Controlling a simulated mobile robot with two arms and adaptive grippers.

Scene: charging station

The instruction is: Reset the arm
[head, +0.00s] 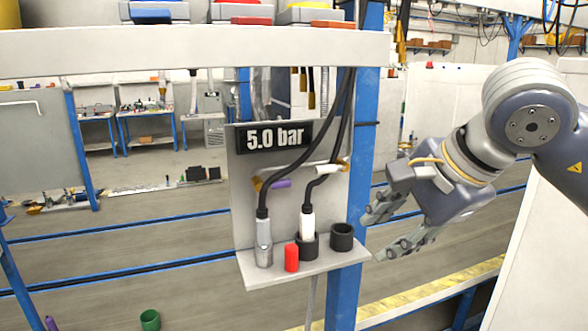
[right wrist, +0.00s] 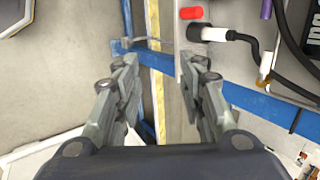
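My right gripper (head: 384,236) is open and empty, just right of the charging station's small shelf (head: 300,268) in the head view. In the right wrist view its two fingers (right wrist: 160,85) are spread apart with nothing between them. On the shelf stand a silver-tipped plug (head: 264,243), a red cylinder (head: 291,258), a white plug (head: 307,226) in a black holder and an empty black holder (head: 342,237). The white plug (right wrist: 212,34) and red cylinder (right wrist: 191,13) also show in the right wrist view. My left gripper is not in view.
A panel with a "5.0 bar" sign (head: 273,137) stands behind the shelf, with black cables hanging in front. A blue post (head: 360,170) rises beside it, close to my right gripper. A white beam (head: 190,52) with bins crosses above. A green cup (head: 150,320) is low at left.

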